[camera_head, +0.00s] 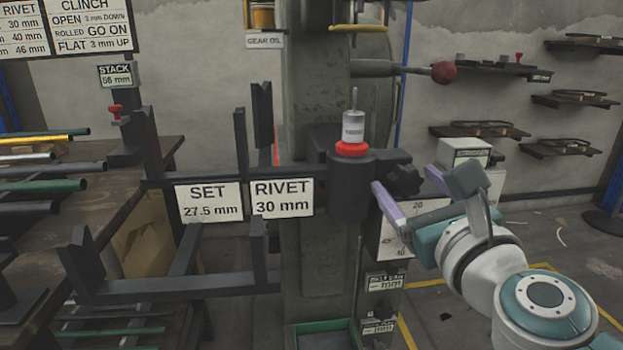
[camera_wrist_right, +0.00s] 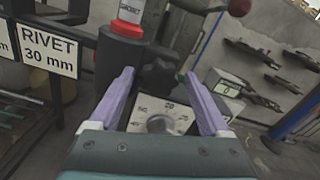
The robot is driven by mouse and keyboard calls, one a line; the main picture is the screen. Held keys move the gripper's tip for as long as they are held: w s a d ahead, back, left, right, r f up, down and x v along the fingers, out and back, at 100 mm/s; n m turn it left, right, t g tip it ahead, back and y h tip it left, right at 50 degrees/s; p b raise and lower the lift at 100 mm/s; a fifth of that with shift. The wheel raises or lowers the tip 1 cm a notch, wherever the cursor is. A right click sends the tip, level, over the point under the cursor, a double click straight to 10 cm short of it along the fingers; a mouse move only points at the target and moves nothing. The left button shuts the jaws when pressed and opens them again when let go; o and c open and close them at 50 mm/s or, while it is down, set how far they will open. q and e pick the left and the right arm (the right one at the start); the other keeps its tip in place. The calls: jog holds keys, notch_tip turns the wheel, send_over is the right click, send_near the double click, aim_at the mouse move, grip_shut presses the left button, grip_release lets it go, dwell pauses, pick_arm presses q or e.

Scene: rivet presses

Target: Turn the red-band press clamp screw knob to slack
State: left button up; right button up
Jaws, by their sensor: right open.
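The red-band press has a grey column (camera_head: 320,240) and a dark cylindrical head (camera_head: 350,190) with a red ring (camera_head: 350,149) under a silver cylinder (camera_head: 353,126). A black lobed knob (camera_head: 403,179), seemingly the clamp screw knob, sticks out on the head's right side. In the right wrist view the knob (camera_wrist_right: 157,76) shows between the far ends of the fingers. My right gripper (camera_head: 404,192) is open, with its purple fingers pointing toward the knob. It also shows in the right wrist view (camera_wrist_right: 160,74). I cannot tell whether the fingers touch the knob. My left gripper is out of view.
A white plate with a dial (camera_wrist_right: 158,122) sits below the knob. A lever with a red ball (camera_head: 444,72) reaches out above. A black frame with SET and RIVET signs (camera_head: 282,198) stands left, beside a bench with rods (camera_head: 40,187). Shelves (camera_head: 480,131) line the right wall.

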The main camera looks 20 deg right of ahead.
grip_shut()
dwell(0.8)
